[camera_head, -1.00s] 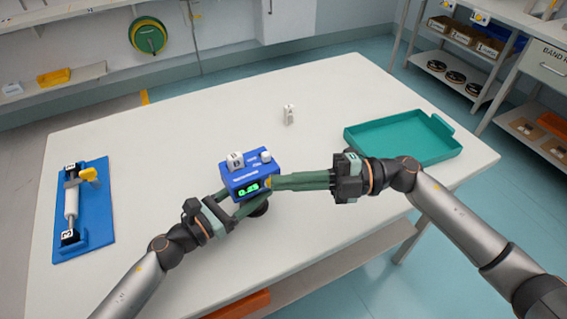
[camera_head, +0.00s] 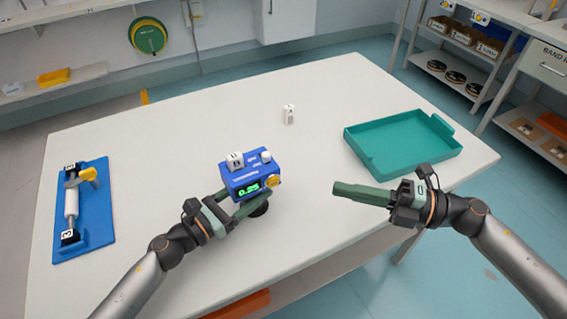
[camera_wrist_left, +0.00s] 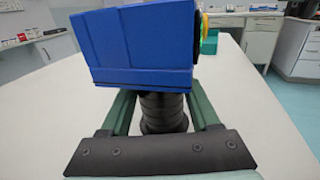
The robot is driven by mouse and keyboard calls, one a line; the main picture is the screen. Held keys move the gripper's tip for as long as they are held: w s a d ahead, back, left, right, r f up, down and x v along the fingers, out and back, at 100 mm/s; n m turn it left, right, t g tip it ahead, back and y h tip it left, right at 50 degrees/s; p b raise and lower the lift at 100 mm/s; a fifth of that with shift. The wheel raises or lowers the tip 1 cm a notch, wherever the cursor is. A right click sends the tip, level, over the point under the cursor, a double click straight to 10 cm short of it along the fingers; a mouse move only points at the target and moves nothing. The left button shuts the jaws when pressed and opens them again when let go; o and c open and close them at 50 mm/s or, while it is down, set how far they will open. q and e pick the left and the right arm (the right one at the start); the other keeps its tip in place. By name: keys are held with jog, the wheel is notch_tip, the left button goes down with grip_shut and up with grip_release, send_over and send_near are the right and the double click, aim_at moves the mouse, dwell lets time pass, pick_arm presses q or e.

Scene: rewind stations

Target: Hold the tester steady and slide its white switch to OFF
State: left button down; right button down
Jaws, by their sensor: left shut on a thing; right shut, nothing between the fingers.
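The blue tester (camera_head: 250,172) stands near the table's front, with a lit green display, a yellow knob (camera_head: 273,181) on its right side and white parts on top. The white switch cannot be made out clearly. My left gripper (camera_head: 252,204) is shut on the tester's black ribbed stem, below the blue body. The left wrist view shows the fingers on both sides of the stem (camera_wrist_left: 163,112) and the back of the blue tester body (camera_wrist_left: 140,48). My right gripper (camera_head: 345,190) is shut and empty, over the table to the right of the tester and apart from it.
A teal tray (camera_head: 443,152) lies at the table's right end. A small white block (camera_head: 289,114) stands behind the tester. A blue board with a white cylinder (camera_head: 97,215) lies at the left. The white table (camera_head: 190,125) is clear between them.

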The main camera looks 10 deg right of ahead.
aim_at(271, 157)
jog(key=shift+a, duration=0.1)
jog(key=w+d+x, duration=0.1)
jog(key=w+x, duration=0.1)
jog(key=x, duration=1)
jog(key=shift+w+a, duration=0.25)
jog(key=shift+w, duration=0.25)
jog(key=shift+w+a, duration=0.15)
jog(key=shift+w, duration=0.35)
jog(key=shift+w+a, duration=0.2)
jog(key=shift+w, duration=0.35)
pick_arm(q)
jog(key=shift+s, duration=0.1)
pick_arm(e)
jog(key=shift+s, duration=0.1)
